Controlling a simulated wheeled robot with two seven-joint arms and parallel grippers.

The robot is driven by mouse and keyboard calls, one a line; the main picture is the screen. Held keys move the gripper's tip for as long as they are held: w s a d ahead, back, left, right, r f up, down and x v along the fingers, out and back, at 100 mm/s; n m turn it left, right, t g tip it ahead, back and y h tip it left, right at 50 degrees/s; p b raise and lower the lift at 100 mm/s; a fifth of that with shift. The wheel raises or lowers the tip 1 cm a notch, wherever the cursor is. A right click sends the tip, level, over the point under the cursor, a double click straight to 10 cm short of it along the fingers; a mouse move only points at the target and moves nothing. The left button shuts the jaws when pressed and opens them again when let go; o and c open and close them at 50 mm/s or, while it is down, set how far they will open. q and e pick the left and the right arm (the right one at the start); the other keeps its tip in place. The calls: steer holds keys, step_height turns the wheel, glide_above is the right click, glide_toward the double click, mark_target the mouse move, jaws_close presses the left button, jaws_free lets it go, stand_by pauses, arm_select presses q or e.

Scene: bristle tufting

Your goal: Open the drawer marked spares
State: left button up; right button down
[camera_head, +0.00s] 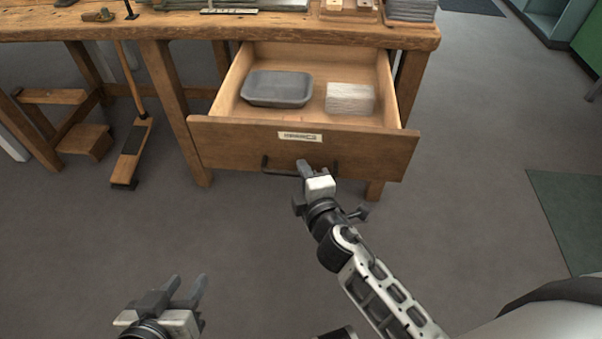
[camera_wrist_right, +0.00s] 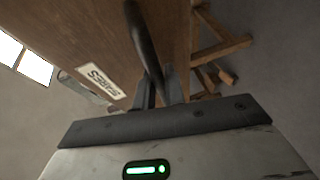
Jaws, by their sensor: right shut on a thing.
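The wooden drawer (camera_head: 240,144) stands pulled out of the workbench in the head view. A pale label (camera_head: 300,136) is on its front, and in the right wrist view the label (camera_wrist_right: 101,81) reads SPARES. The dark bar handle (camera_head: 273,169) runs across the lower front. My right gripper (camera_head: 303,168) is shut on the handle (camera_wrist_right: 143,38), which shows between its fingers in the right wrist view. A grey tray (camera_head: 277,89) and a white stack (camera_head: 350,98) lie inside the drawer. My left gripper (camera_head: 188,288) is open and empty above the floor at lower left.
The workbench top (camera_head: 300,30) carries several items along its far side. A broom (camera_head: 132,150) leans at the bench's left, beside wooden legs and a low wooden block (camera_head: 86,140). A green mat (camera_head: 570,215) lies at right. The floor before the drawer is clear.

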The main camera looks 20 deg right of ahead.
steer(key=shift+s, duration=0.15)
arm_select(q)
steer(key=shift+s, duration=0.2)
arm_select(e)
steer(key=c, duration=1.8)
jaws_free()
steer(key=shift+o, duration=0.2)
arm_select(q)
steer(key=shift+r, duration=0.1)
arm_select(e)
steer(key=shift+s, duration=0.1)
